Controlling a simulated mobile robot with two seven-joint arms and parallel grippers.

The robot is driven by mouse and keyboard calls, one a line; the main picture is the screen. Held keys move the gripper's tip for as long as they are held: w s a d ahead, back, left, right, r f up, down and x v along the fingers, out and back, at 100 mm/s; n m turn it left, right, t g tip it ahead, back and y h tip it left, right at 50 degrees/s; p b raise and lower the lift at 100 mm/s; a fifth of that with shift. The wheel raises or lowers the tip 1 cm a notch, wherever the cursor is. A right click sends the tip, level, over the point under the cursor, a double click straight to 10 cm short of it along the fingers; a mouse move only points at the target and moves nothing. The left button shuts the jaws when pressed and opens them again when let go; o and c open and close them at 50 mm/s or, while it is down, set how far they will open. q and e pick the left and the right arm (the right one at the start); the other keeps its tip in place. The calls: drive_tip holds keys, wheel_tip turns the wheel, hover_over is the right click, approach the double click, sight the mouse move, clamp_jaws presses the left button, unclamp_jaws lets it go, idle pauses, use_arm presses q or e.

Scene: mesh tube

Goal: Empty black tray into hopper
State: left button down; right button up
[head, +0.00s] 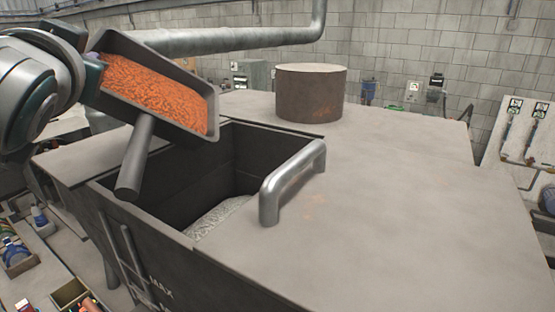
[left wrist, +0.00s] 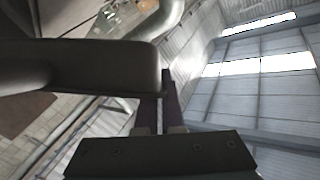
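The black tray (head: 180,72) is in the head view at upper left, full of orange granules (head: 150,92). It is tilted, its far right end lower, and hangs above the left part of the hopper's open mouth. A dark round handle (head: 136,158) sticks out from its near side. My left gripper (head: 93,60) is shut on the tray's left end; its fingers (left wrist: 160,105) also show in the left wrist view, beside a dark rounded part. The hopper (head: 120,205) has pale grey granules (head: 222,214) low inside. My right gripper is not in view.
A metal bar handle (head: 293,180) stands at the right edge of the opening. A brown drum-like cap (head: 311,92) rises from the flat grey top (head: 400,190). A thick pipe (head: 215,40) runs behind. Small bins (head: 72,292) lie below left.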

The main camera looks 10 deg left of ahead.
sight(114, 114)
use_arm(q)
drive_tip(key=shift+d+r+m+t, duration=0.3)
drive_tip(key=shift+d+r+m, duration=0.2)
drive_tip(key=shift+d+r, duration=0.2)
drive_tip(key=shift+d+r+m+t, duration=0.4)
drive_tip(key=shift+d+r+m, duration=0.25)
drive_tip(key=shift+d, duration=0.1)
idle(1.5)
drive_tip(key=shift+d+r+m+t+y+b, duration=0.15)
drive_tip(key=shift+d+r+m+t, duration=0.25)
drive_tip(key=shift+d, duration=0.3)
drive_tip(key=shift+d+r+m+t+y+b, duration=0.1)
drive_tip(key=shift+d+r+m+t, duration=0.2)
drive_tip(key=shift+d+m, duration=0.35)
drive_tip(key=shift+d+r+m+t+y+b, duration=0.1)
drive_tip(key=shift+d+r+m+t+b, duration=0.1)
drive_tip(key=shift+d+r+m, duration=0.45)
